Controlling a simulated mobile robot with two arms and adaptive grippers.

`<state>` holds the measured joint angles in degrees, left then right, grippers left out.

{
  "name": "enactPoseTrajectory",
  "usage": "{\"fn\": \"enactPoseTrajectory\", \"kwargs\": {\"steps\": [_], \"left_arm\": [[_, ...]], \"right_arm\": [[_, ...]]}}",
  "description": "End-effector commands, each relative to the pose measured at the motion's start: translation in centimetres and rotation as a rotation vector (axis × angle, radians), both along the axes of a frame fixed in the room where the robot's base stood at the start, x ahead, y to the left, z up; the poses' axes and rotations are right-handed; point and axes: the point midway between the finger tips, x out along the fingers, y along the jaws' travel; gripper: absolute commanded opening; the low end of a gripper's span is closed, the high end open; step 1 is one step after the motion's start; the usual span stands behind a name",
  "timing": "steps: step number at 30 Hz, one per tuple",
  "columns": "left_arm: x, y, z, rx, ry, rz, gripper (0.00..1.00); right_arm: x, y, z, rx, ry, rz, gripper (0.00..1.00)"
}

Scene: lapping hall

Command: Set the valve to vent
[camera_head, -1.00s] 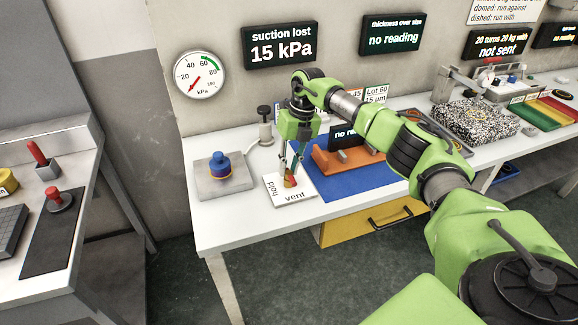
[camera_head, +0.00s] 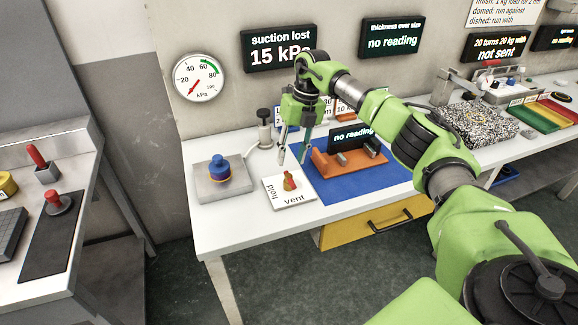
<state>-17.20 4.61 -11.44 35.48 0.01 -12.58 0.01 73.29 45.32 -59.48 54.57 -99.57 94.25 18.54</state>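The valve (camera_head: 289,183), a small brass and red piece, sits on a white plate (camera_head: 272,186) near the left end of the bench. The plate has the word "hold" along its left side and "vent" along its front edge. The handle is too small for me to tell surely which word it points to. My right gripper (camera_head: 292,160) is above and slightly behind the valve, apart from it. Its fingers are spread with nothing between them. The gauge (camera_head: 199,77) needle is at the low end, and a sign (camera_head: 279,48) reads "suction lost 15 kPa". My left gripper is out of view.
A blue-topped piece (camera_head: 219,168) on a grey block stands left of the plate. A black-knobbed post (camera_head: 265,128) stands behind. An orange holder (camera_head: 325,165) on a blue mat (camera_head: 350,187) is close to the right. The bench front edge is clear.

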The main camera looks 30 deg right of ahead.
Motion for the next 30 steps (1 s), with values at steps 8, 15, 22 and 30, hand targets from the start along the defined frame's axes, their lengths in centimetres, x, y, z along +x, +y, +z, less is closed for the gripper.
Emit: {"fn": "enactPoseTrajectory", "kwargs": {"steps": [8,15,22,30], "left_arm": [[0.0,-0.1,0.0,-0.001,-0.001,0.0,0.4],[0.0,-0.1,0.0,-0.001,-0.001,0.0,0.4],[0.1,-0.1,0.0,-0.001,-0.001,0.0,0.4],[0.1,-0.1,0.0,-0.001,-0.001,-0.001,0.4]], "right_arm": [[-0.2,-1.0,5.3,0.0,-0.002,0.0,0.34],[-0.3,-1.3,6.8,0.0,0.0,0.001,0.34],[-0.3,-1.3,6.8,0.0,0.0,0.001,0.34],[-0.3,-1.3,6.8,0.0,0.0,0.001,0.34]]}}
